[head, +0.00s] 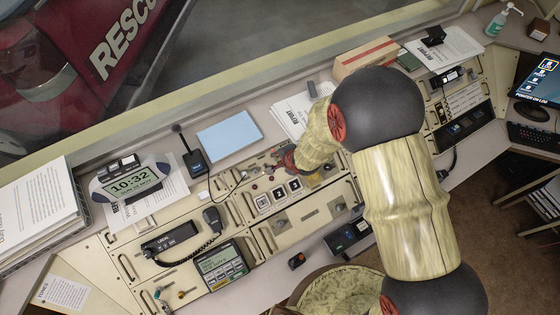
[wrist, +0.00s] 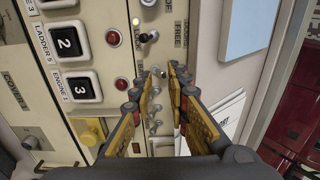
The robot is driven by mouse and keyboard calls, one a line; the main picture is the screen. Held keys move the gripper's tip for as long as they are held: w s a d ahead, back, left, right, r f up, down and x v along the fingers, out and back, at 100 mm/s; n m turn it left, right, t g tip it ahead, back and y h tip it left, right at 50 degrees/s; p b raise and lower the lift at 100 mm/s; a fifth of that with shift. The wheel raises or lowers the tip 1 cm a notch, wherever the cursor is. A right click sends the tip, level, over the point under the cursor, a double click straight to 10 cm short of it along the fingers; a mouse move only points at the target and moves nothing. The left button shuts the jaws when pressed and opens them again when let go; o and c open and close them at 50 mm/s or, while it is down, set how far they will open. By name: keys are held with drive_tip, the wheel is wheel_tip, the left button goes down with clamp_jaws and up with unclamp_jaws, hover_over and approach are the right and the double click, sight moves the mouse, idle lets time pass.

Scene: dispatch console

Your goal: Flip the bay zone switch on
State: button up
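My gripper (wrist: 160,74) is open, its two yellow-padded fingers apart and pointing at the console panel. Between the fingers shows a row of small metal toggle switches (wrist: 155,101); I see nothing held. Another toggle (wrist: 148,37) stands beyond the fingertips, near labels that read LOCK, DOOR and FREE. I cannot read a bay zone label, so I cannot tell which toggle is the bay zone switch or its position. In the head view my gripper (head: 287,160) is low over the console panel (head: 240,215), and my arm hides part of it.
Numbered black buttons (wrist: 77,87) and red lamps (wrist: 112,37) lie beside the toggles. A blue pad (head: 229,135), a radio handset (head: 213,218), a clock (head: 130,181) and a cardboard box (head: 364,55) stand around the panel. Papers (wrist: 222,118) lie close to the right finger.

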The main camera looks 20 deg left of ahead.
drive_tip(key=p+v, duration=0.3)
drive_tip(key=v, duration=0.1)
drive_tip(key=shift+r, duration=0.15)
drive_tip(key=shift+d, duration=0.15)
idle(0.5)
